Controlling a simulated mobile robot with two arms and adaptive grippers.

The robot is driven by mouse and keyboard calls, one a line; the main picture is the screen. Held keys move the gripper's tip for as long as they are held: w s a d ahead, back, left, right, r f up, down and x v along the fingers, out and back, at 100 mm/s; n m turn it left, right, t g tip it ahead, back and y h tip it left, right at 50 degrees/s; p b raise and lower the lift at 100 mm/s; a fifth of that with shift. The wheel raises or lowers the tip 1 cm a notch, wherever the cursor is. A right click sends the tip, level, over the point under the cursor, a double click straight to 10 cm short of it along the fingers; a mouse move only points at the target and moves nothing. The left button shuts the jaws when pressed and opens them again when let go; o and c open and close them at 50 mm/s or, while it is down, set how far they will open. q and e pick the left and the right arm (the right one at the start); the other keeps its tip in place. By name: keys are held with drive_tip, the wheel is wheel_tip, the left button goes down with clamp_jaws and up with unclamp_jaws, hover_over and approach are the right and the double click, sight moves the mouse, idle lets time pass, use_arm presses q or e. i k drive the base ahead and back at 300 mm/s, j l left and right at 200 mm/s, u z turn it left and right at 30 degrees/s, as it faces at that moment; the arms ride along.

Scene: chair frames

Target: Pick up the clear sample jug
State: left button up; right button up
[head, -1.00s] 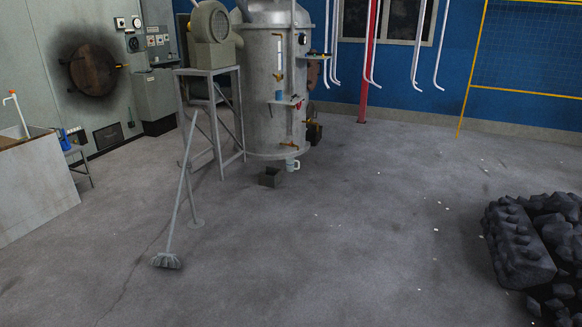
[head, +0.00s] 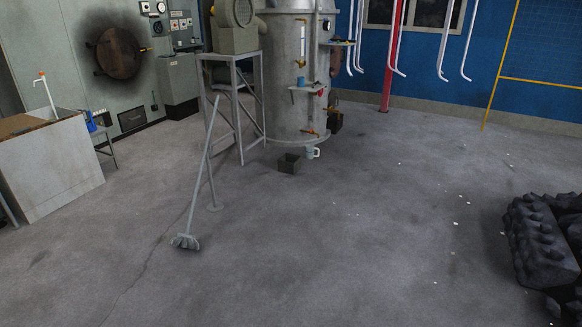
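A small pale, see-through jug with a handle (head: 312,153) shows under the lower edge of the large grey metal tank (head: 290,80). It looks like the clear sample jug, but it is small and far off. I cannot tell whether it stands on the floor or hangs below the tank. Neither of my grippers is in view.
A dark open box (head: 289,164) sits just left of the jug. A broom (head: 198,190) leans against the blower's stand (head: 238,110). A pale sink unit (head: 50,170) stands left, a dark coal pile (head: 540,245) right. The middle floor is clear.

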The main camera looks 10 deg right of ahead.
sight(310, 148)
drive_tip(key=i+z, duration=0.15)
drive_tip(key=i, duration=5.7)
